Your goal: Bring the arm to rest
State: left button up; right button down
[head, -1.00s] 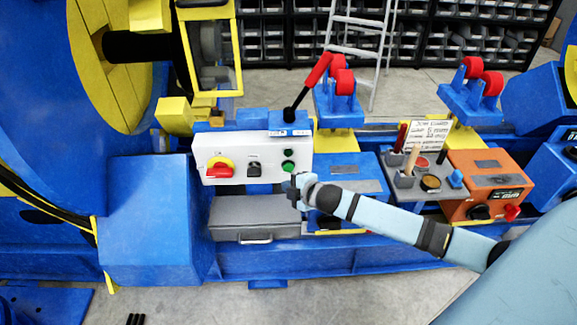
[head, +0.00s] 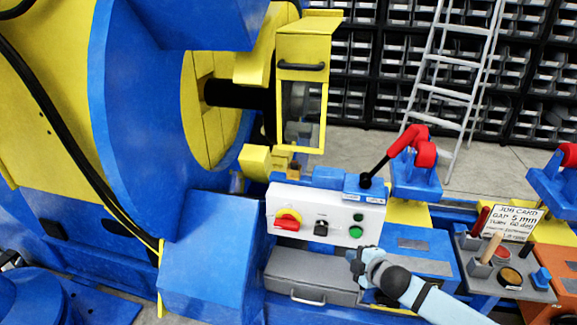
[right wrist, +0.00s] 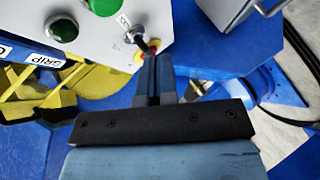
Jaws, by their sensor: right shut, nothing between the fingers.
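My right arm comes in from the lower right in the head view. Its gripper (head: 354,264) is shut and empty, just below the white control panel (head: 285,202) and in front of the grey drawer box (head: 285,265). The panel carries a red and yellow stop knob (head: 287,220), a black selector switch (head: 321,228) and green buttons (head: 356,231). In the right wrist view the closed fingers (right wrist: 155,65) point toward the selector switch (right wrist: 134,36); I cannot tell the gap to the panel. My left gripper is not in view.
The large blue and yellow positioner (head: 125,120) stands at left. A tool tray (head: 500,275) with a job card (head: 509,222) is at right. A ladder (head: 450,90) leans at the shelves.

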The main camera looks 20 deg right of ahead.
jog(key=s+a+f+m+g+y, duration=0.1)
jog(key=s+a+f+m, duration=0.2)
jog(key=s+a+m, duration=0.7)
jog(key=s+a+f+m+g+y, duration=0.1)
jog(key=s+a+f+m, duration=0.45)
jog(key=s, duration=0.95)
pick_arm(q)
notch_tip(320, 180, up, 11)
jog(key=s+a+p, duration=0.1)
jog(key=p, duration=1.6)
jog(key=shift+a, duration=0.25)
pick_arm(e)
notch_tip(320, 180, up, 16)
jog(key=n, duration=0.2)
jog(key=shift+s+h, duration=0.15)
jog(key=shift+h, duration=0.15)
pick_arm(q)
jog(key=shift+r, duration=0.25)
pick_arm(e)
jog(key=shift+a+r+n, duration=0.1)
jog(key=shift+n, duration=0.15)
